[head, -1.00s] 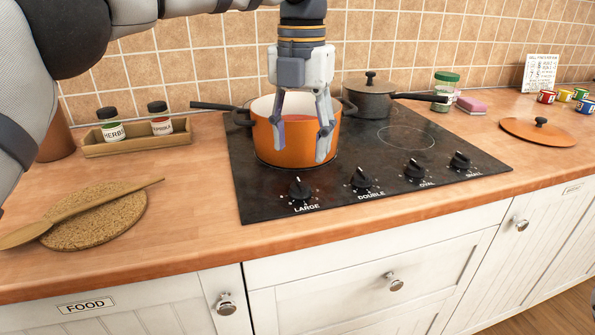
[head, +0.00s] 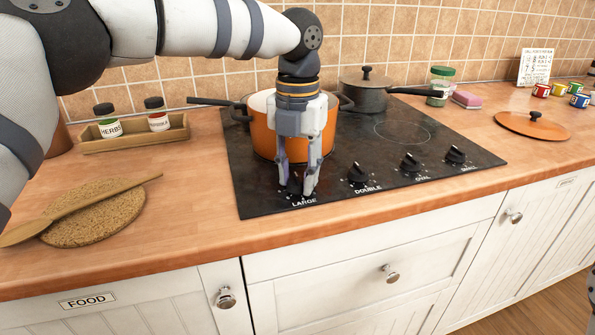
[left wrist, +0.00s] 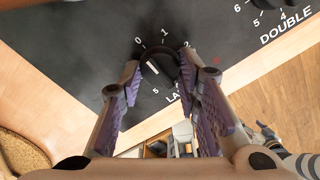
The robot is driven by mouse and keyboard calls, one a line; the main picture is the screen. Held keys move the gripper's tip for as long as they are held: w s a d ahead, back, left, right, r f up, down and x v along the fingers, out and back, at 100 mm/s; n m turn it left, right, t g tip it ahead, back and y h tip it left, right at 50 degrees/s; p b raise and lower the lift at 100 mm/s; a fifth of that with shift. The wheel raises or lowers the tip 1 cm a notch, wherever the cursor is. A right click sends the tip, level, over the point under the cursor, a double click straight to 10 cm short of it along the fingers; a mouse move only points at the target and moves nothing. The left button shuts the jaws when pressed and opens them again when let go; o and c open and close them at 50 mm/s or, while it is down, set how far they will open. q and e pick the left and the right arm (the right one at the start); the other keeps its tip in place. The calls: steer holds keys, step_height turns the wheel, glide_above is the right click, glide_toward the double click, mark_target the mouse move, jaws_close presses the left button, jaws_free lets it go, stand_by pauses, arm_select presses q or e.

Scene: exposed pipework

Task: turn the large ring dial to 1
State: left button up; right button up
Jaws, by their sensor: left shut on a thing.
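The large ring dial (head: 295,185) is the black knob above the word LARGE at the front left of the hob. My left gripper (head: 297,188) points down over it, with a finger on each side, shut on the knob. In the left wrist view the dial (left wrist: 160,70) sits between the fingertips (left wrist: 158,76), with 0, 1, 2 and 5 readable around it. A small white mark shows on the knob, but I cannot tell which number it points to. Part of my right arm (left wrist: 268,140) seems to show small at the lower right there.
An orange pot (head: 264,135) stands right behind the gripper. The DOUBLE dial (head: 357,173) is to the right, with two more dials beyond. A grey lidded pan (head: 365,95) stands at the back. The counter in front of the hob (head: 330,230) is clear.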

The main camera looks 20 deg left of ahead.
mark_target(298, 177)
arm_select(q)
steer(key=shift+m, duration=0.3)
steer(key=m, duration=0.3)
steer(key=shift+m, duration=2.5)
steer(key=o, duration=1.1)
steer(key=shift+o, duration=0.2)
step_height(298, 177, up, 12)
